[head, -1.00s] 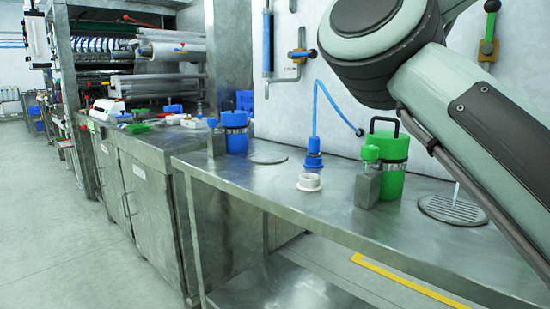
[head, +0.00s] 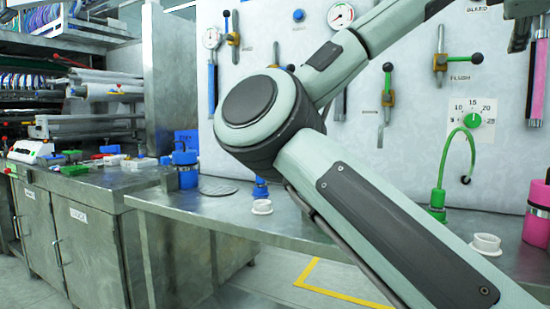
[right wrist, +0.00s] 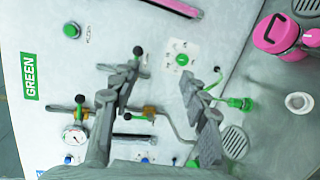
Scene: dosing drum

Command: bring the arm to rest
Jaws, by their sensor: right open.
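My right arm crosses the head view from lower right, bends at the elbow and runs up to the upper right. My right gripper (head: 521,28) shows partly at the top right edge, in front of the wall panel (head: 400,60). In the right wrist view the two fingers of this gripper (right wrist: 156,76) stand wide apart, with nothing between them. They point toward the panel. My left gripper is not in view.
A steel bench (head: 190,212) runs below the panel, partly hidden by my arm. On it are a blue drum (head: 187,170), a white ring (head: 262,207), a green spout (head: 437,200) and a pink drum (head: 537,215). Levers and gauges stick out from the panel.

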